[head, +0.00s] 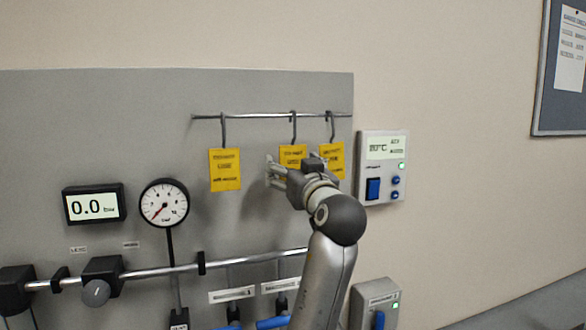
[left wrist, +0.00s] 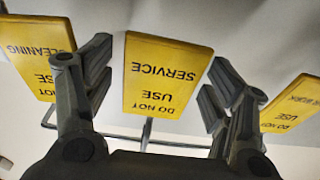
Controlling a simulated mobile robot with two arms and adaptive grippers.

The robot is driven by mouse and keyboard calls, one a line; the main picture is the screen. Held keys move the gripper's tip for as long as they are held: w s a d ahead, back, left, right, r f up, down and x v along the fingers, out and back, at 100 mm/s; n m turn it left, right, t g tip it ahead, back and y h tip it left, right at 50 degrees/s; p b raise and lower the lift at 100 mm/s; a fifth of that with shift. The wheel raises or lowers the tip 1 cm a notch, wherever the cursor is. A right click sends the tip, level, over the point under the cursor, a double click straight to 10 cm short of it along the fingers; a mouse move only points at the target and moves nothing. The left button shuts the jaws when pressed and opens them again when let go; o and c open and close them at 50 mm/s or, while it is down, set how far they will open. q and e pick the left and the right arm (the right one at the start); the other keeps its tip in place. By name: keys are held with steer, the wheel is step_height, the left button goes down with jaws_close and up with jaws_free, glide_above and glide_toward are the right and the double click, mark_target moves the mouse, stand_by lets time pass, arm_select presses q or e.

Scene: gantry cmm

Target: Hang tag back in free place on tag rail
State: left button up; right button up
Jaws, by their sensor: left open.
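Three yellow tags hang by dark hooks from the tag rail (head: 262,116): a left tag (head: 225,170), a middle tag (head: 293,153) and a right tag (head: 334,158). My left gripper (head: 291,168) is open at the middle tag and hides its lower part. In the left wrist view the picture is upside down; the middle tag (left wrist: 165,75) reads "DO NOT USE SERVICE" and shows between the open fingers (left wrist: 160,72). Whether a finger touches it I cannot tell. A "CLEANING" tag (left wrist: 32,50) and another tag (left wrist: 292,100) flank it. My right gripper is not in view.
The grey panel (head: 100,120) carries a digital display (head: 94,204), a round gauge (head: 164,203) and a pipe (head: 235,263) with blue-handled valves below. A control box (head: 383,167) is close right of the rail. The rail is bare between the left and middle tags.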

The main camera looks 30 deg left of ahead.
arm_select(q)
steer(key=v, duration=1.2)
step_height(320, 180, down, 31)
steer(key=s+m+g+h, duration=0.2)
steer(key=m+h, duration=0.5)
steer(key=h, duration=0.1)
steer(key=s+d+f+m+g+h, duration=0.1)
steer(key=s+f+g+h, duration=0.1)
steer(key=s+f, duration=0.5)
steer(key=s+d+f+m+g+h, duration=0.1)
steer(key=s+d+f+m+h, duration=0.1)
steer(key=s+f, duration=0.5)
steer(key=s+d+f+m+g+h, duration=0.2)
steer(key=s+d+f+g+h, duration=0.15)
steer(key=s+f, duration=0.75)
steer(key=s+f+g+b, duration=0.1)
steer(key=s+f+b, duration=0.1)
steer(key=f, duration=1.2)
steer(key=s+f+g+b, duration=0.1)
steer(key=f+b, duration=0.1)
steer(key=f, duration=1.2)
steer(key=s+a+f+g+b, duration=0.1)
steer(key=s+a+f+b, duration=0.2)
steer(key=s+f, duration=1.4)
step_height(320, 180, down, 3)
steer(key=shift+r+y, duration=0.1)
steer(key=shift+y, duration=0.25)
steer(key=shift+s+a, duration=0.1)
steer(key=shift+a, duration=0.05)
